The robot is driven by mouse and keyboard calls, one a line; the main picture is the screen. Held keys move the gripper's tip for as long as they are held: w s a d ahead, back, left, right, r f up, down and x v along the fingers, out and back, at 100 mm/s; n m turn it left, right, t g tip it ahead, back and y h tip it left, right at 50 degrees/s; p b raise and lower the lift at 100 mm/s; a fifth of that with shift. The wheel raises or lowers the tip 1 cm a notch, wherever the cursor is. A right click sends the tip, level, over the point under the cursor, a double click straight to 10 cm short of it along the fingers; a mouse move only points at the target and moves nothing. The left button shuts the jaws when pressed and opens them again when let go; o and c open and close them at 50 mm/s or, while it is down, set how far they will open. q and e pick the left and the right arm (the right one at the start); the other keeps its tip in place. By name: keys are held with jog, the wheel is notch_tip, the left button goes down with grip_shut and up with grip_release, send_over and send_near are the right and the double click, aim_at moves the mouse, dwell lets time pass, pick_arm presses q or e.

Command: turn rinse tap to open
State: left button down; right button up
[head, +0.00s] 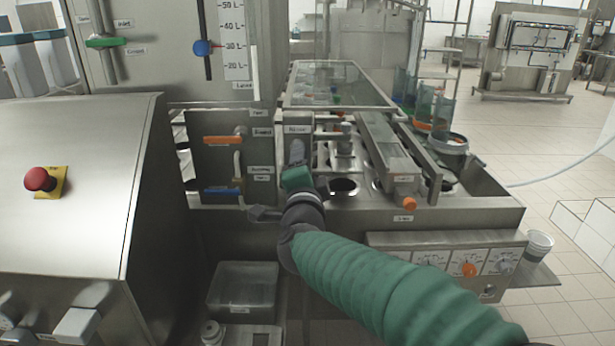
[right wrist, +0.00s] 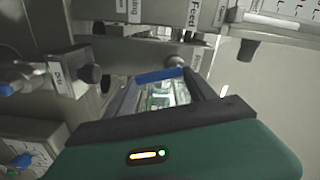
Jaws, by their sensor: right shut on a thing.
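A tap with a blue handle (head: 221,190) is on the lower part of the steel valve panel in the head view, its handle lying about level. Small labels beside it are too blurred to read in that view. My left gripper is not in view.
A tap with an orange handle (head: 222,139) sits above the blue one. A red stop button (head: 40,179) is on the steel cabinet at left. A clear bin (head: 243,290) stands below the panel. Filler rails and cups are at right, and open floor lies beyond.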

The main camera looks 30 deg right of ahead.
jog(key=m, duration=0.1)
jog(key=m+b, duration=0.2)
jog(key=shift+w+a+f+m, duration=0.25)
jog(key=shift+a+f+m, duration=0.05)
jog(key=shift+a, duration=0.1)
dwell(0.4)
jog(key=o, duration=1.1)
jog(key=shift+c, duration=0.2)
jog(key=o, duration=0.3)
jog(key=shift+w+f, duration=0.1)
jog(key=shift+w, duration=0.15)
jog(key=shift+s, duration=0.2)
